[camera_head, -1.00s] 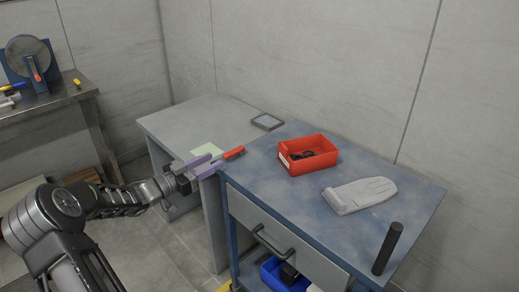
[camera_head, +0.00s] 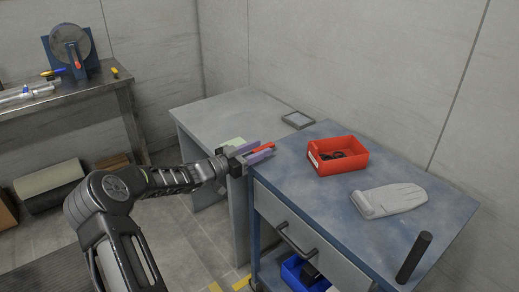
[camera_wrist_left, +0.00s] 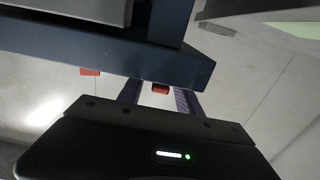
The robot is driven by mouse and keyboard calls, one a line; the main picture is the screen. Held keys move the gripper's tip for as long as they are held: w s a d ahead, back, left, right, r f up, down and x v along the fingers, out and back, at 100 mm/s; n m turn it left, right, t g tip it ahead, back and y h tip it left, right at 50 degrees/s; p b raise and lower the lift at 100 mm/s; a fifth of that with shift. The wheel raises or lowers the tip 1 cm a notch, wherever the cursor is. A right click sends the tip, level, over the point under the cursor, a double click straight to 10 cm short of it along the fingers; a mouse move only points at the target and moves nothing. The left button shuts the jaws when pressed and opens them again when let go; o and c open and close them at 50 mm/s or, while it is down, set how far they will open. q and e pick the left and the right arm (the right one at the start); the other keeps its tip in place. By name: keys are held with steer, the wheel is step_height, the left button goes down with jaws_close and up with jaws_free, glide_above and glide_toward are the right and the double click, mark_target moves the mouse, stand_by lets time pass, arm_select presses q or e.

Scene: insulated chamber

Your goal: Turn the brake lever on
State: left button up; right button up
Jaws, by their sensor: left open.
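A red handle (camera_head: 260,147) sits by the left edge of the blue-topped cart; I cannot tell for sure that it is the brake lever. My left gripper (camera_head: 266,149) is open, with its purple fingers on either side of the handle; contact cannot be told. In the left wrist view, a red piece (camera_wrist_left: 160,88) shows between the fingers (camera_wrist_left: 160,95), partly hidden by the gripper body and a dark blue cart edge. A round grey disc on a blue stand (camera_head: 70,48), with a red-tipped lever, stands on the far-left bench. My right gripper is out of view.
A drawer handle (camera_head: 296,241) juts out at the front.

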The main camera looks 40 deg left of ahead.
arm_select(q)
steer(key=shift+w+d, duration=0.1)
steer(key=shift+w, duration=0.2)
jaws_close()
stand_by(1.3)
